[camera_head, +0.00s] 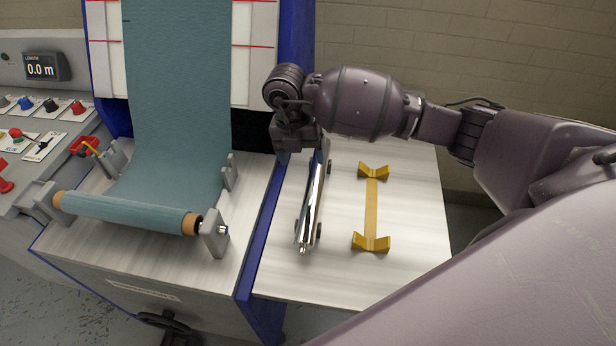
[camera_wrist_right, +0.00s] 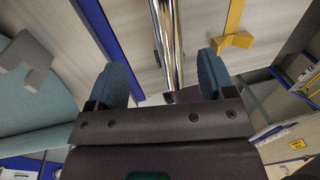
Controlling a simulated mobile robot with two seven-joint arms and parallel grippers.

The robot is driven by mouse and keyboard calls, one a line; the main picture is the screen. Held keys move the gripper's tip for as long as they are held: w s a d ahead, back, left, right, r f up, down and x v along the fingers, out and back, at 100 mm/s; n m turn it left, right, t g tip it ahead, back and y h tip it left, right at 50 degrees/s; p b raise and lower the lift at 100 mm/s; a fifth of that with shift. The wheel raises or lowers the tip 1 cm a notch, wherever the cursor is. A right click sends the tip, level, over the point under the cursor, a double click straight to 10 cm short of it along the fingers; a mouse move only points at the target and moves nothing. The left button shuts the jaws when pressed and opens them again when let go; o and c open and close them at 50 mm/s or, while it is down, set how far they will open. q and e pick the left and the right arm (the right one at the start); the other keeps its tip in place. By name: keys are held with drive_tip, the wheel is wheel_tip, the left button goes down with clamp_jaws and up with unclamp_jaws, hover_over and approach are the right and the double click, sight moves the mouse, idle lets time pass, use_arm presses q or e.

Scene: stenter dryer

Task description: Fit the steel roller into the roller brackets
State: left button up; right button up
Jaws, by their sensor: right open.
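The shiny steel roller (camera_head: 311,204) lies lengthwise on the right-hand side table, beside the blue frame edge. My right gripper (camera_head: 300,150) is over the roller's far end. In the right wrist view the roller (camera_wrist_right: 166,45) runs between the two open blue fingers (camera_wrist_right: 165,75), with gaps on both sides. Grey roller brackets stand on the machine bed: one at the right (camera_head: 229,172) and one at the left (camera_head: 116,157), with no roller visible between them. My left gripper is not in view.
A yellow cradle (camera_head: 371,207) stands empty right of the roller. A teal cloth roll (camera_head: 125,212) sits between front grey supports (camera_head: 214,235), its cloth running up the machine. A control panel (camera_head: 40,135) is at left. The side table's right part is clear.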

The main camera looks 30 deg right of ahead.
sight(313, 181)
drive_tip(key=shift+s+d+f, duration=0.2)
drive_tip(key=shift+d+f, duration=0.2)
drive_tip(key=shift+f, duration=1.3)
drive_tip(key=shift+s+d+f, duration=0.25)
drive_tip(key=shift+d+f, duration=0.15)
drive_tip(key=shift+f, duration=1.3)
drive_tip(key=shift+s+d+f, duration=0.2)
drive_tip(key=shift+d+f, duration=0.2)
drive_tip(key=shift+f, duration=1.3)
drive_tip(key=c, duration=1.1)
drive_tip(key=shift+r, duration=0.1)
drive_tip(key=shift+c, duration=0.8)
drive_tip(key=shift+r, duration=0.1)
